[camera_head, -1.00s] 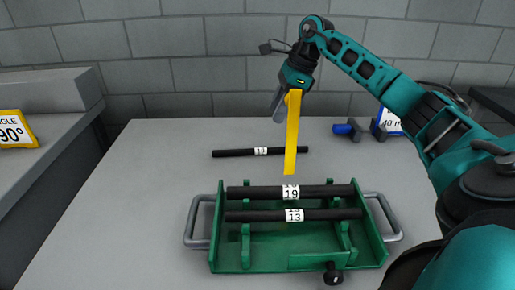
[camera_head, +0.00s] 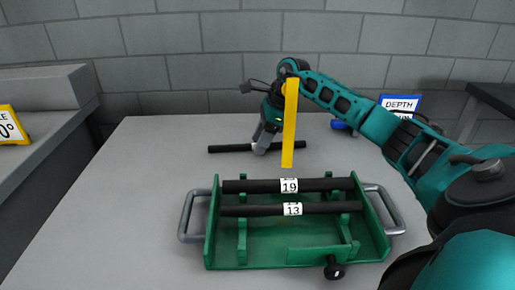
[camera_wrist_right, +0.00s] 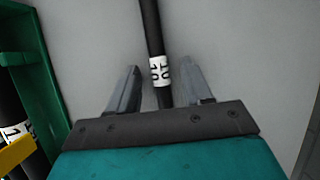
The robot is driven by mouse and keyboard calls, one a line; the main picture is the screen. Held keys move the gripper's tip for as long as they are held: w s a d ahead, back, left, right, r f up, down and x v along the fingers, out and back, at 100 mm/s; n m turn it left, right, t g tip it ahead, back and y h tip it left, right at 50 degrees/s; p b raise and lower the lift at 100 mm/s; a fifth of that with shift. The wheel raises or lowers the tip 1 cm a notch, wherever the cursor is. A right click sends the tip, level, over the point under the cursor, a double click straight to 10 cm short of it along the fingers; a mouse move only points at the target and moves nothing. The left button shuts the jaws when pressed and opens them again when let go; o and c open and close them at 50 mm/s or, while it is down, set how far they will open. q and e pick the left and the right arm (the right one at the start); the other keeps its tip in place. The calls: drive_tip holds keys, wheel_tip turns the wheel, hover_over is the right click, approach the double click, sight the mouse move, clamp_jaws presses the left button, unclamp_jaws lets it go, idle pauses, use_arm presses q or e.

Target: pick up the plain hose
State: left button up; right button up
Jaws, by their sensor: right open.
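A black hose (camera_head: 230,149) with a white number label lies alone on the grey table behind the green tray. In the right wrist view the hose (camera_wrist_right: 151,25) runs lengthwise between the two fingers, its label (camera_wrist_right: 160,71) near the fingertips. My right gripper (camera_head: 262,148) is open, pointing down, with its fingers around the hose, one on each side; it also shows in the right wrist view (camera_wrist_right: 160,68). I cannot tell whether a finger touches the hose. In the head view the gripper hides part of the hose and the label. My left gripper is not in view.
The green tray (camera_head: 211,240) holds two black hoses, labelled 19 (camera_head: 330,184) and 13 (camera_head: 335,207), in front of the gripper. A yellow bar (camera_head: 290,125) shows before my right wrist. A blue-handled thing (camera_head: 338,125) and a DEPTH sign (camera_head: 402,101) are behind. The table's left is free.

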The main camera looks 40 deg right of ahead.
clamp_jaws()
idle(0.3)
drive_tip(key=shift+r, duration=0.15)
